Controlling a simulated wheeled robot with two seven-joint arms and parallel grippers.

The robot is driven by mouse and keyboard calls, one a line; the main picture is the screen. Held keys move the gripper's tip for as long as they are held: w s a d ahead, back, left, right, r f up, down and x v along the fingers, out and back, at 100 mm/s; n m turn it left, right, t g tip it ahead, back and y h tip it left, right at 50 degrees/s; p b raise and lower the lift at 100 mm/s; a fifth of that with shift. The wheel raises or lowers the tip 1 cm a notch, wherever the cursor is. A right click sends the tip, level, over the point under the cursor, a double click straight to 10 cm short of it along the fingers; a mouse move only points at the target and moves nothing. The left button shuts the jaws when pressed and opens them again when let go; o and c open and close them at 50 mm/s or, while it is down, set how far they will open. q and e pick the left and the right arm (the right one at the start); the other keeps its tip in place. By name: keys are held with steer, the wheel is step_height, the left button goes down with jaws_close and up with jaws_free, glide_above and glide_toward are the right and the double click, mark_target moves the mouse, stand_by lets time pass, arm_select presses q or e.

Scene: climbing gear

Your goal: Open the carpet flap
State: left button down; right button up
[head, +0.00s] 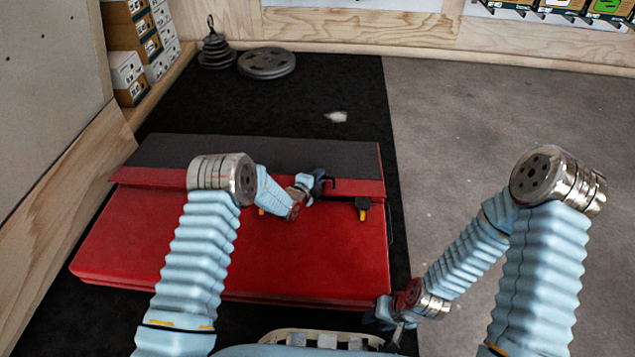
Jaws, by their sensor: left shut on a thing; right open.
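A red crash pad (160,235) lies on the black mat. The dark grey carpet flap (230,150) runs along its far side, with a red strip along the near edge. A dark gap shows between that edge and the pad on the right. My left gripper (322,183) is shut at the flap's near edge, right of the middle; its fingertips are small and partly hidden. A black and yellow buckle (362,209) hangs near the right end, and another yellow bit shows beside my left wrist. My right gripper (387,318) is open and empty at the pad's near right corner.
Weight plates (267,62) and a stack of smaller weights (216,50) stand on the mat at the back. Boxes (130,75) fill a shelf at the left. A white chalk patch (336,116) lies behind the pad. The grey floor (480,130) at right is clear.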

arm_select(q)
steer(key=w+r+g+p, duration=0.2)
steer(key=w+r, duration=0.5)
steer(key=r, duration=0.5)
steer(key=shift+r+n, duration=0.2)
steer(key=shift+n, duration=0.1)
steer(key=c, duration=1.2)
jaws_free()
steer(key=shift+o, duration=0.2)
steer(key=v, duration=1.3)
steer(key=shift+s+r+p, duration=0.2)
steer(key=shift+r+p, duration=0.15)
steer(key=shift+r, duration=0.1)
